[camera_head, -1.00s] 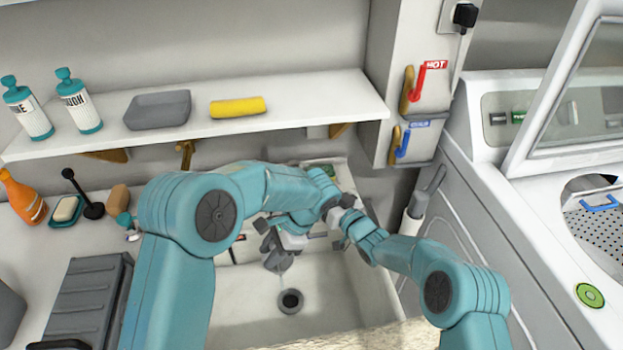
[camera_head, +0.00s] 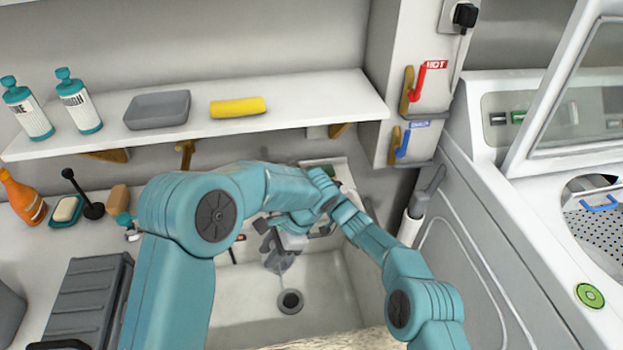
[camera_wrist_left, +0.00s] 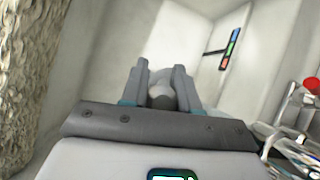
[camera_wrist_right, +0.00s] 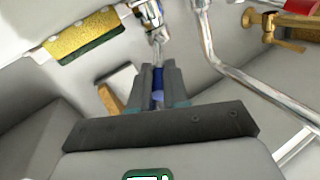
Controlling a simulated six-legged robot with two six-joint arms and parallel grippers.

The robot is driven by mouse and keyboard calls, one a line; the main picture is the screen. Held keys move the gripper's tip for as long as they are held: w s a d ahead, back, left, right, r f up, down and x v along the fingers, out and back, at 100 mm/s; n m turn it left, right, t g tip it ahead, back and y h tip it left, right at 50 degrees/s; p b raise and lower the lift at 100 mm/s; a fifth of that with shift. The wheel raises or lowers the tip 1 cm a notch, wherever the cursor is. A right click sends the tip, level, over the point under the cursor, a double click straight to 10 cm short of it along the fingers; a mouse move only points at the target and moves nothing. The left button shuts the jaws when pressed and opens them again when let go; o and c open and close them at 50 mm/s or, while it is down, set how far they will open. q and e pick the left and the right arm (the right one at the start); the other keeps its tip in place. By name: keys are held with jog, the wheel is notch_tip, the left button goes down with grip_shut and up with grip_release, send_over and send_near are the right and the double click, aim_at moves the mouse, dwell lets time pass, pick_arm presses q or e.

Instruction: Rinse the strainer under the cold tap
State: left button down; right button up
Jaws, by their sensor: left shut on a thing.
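My left gripper (camera_head: 275,240) is low in the sink (camera_head: 345,300), shut on a grey piece that seems to be the strainer (camera_head: 280,263). The strainer hangs above the drain. In the left wrist view a rounded grey part (camera_wrist_left: 162,92) sits between the fingers (camera_wrist_left: 162,82). My right gripper (camera_wrist_right: 158,85) is beside the metal tap (camera_wrist_right: 152,22), its fingers either side of a blue lever (camera_wrist_right: 158,92). I cannot tell if they press on it. In the head view the tap and right fingertips are hidden behind my arms.
A shelf (camera_head: 320,100) with bottles, a grey dish and a yellow roll runs above the sink. A dark grey ribbed rack (camera_head: 90,300) stands left. A metal pipe (camera_wrist_right: 225,70) passes near my right gripper.

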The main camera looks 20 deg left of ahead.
grip_shut()
jog(key=shift+s+a+r+m+t+h, duration=0.2)
jog(key=shift+a+m+t+h, duration=0.1)
jog(key=shift+t, duration=0.1)
jog(key=shift+s+a+m+t+h, duration=0.4)
jog(key=shift+m+t+h, duration=0.3)
jog(key=shift+h, duration=0.1)
jog(key=shift+d, duration=0.1)
jog(key=o, duration=0.6)
grip_release()
jog(key=shift+f, duration=0.1)
jog(key=v, duration=1.2)
